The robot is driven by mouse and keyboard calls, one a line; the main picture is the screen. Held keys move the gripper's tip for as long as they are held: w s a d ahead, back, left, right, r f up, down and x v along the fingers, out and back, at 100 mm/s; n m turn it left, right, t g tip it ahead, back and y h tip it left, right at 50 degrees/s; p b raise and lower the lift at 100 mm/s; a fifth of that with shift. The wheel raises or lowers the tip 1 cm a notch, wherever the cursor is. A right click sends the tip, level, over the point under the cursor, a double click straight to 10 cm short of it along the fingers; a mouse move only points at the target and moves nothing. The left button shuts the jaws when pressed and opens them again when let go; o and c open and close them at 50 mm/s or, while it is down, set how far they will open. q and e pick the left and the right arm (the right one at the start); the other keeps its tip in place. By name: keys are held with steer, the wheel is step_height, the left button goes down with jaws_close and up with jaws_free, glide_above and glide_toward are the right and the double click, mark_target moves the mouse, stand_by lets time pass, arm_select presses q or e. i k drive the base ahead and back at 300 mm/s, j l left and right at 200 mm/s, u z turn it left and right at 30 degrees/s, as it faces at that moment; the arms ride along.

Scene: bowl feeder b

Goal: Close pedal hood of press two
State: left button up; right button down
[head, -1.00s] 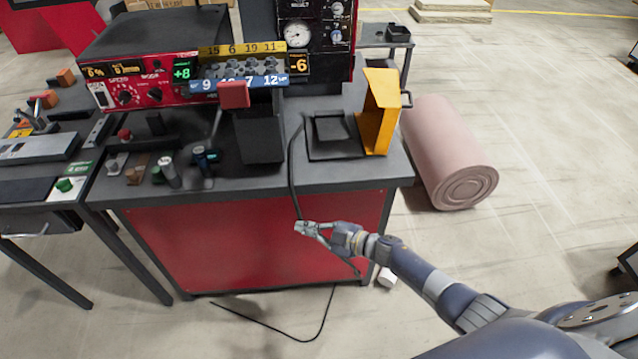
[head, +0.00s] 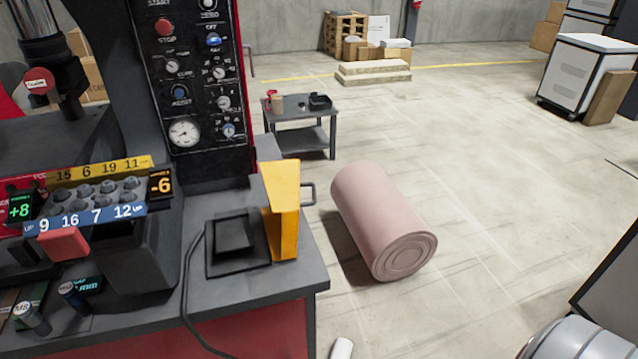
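The yellow pedal hood (head: 283,212) stands raised at the right edge of the black pedal base (head: 222,262) on the dark bench top. A dark handle (head: 309,193) sticks out from the hood's right side. The black pedal (head: 234,234) lies uncovered on the base, with a cable running from its left side down over the bench front. Neither of my grippers shows in the head view; only a rounded grey part of my own body is at the bottom right corner.
A black control panel (head: 197,85) and a numbered feeder unit (head: 100,205) stand left of the pedal. A pink roll (head: 375,215) lies on the floor right of the bench. A small grey side table (head: 300,112) stands behind. Open floor spreads to the right.

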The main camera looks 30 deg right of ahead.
mark_target(280, 178)
steer(key=i+l, duration=0.15)
steer(key=l, duration=0.2)
steer(key=i+l, duration=0.1)
steer(key=l, duration=0.2)
steer(key=i+l, duration=0.15)
steer(key=l, duration=0.2)
steer(key=i+l, duration=0.1)
steer(key=l, duration=0.25)
steer(key=i+l, duration=0.15)
steer(key=l, duration=0.15)
